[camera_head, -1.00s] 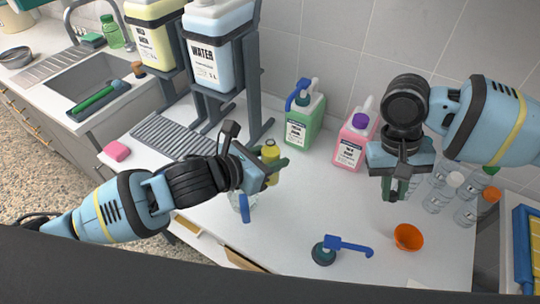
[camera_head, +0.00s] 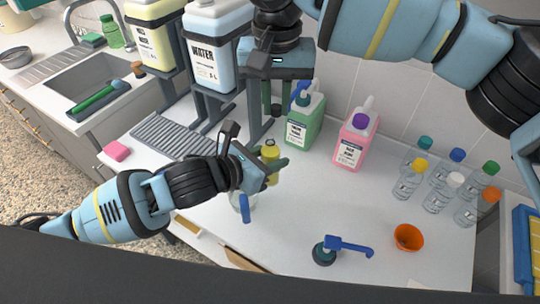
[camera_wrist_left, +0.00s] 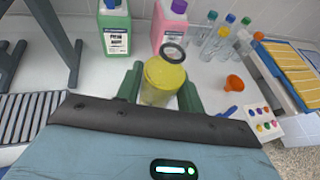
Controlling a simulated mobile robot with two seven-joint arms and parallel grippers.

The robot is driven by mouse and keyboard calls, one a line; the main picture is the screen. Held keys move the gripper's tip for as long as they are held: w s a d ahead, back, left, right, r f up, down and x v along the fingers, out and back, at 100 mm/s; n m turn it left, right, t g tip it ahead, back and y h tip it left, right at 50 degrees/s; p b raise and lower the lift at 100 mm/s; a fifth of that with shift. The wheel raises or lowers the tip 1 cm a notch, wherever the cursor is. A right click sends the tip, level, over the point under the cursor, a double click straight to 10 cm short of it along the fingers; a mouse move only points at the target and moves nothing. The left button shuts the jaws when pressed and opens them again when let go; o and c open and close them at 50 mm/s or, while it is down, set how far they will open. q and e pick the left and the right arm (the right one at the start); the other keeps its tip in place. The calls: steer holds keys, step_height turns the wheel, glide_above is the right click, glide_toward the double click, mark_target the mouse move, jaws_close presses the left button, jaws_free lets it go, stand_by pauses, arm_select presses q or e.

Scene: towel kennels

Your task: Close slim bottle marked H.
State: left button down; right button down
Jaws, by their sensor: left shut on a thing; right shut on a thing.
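A small slim bottle of yellow liquid (camera_head: 270,153) stands at the middle of the counter; its mark is not readable. In the left wrist view the yellow bottle (camera_wrist_left: 160,84) sits between green fingertips, with a dark ring at its top. My left gripper (camera_head: 275,170) is shut on this bottle from the side. My right gripper (camera_head: 272,108) is above and behind the bottle, pointing down, apart from it. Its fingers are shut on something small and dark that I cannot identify. No separate cap is clearly visible.
Green (camera_head: 305,122) and pink (camera_head: 354,142) jugs stand behind. Several clear capped bottles (camera_head: 437,193) stand at right. An orange funnel (camera_head: 408,238) and a blue pump (camera_head: 345,245) lie in front. The WATER canister (camera_head: 214,50) stands on a rack at left. The centre-right counter is clear.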

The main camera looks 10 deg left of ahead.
mark_target(270, 137)
steer(key=shift+s+a+r, duration=0.1)
steer(key=shift+a+r, duration=0.15)
steer(key=shift+a, duration=0.25)
steer(key=shift+f, duration=0.1)
steer(key=shift+f, duration=1.9)
steer(key=shift+f, duration=0.9)
steer(key=shift+f, duration=0.55)
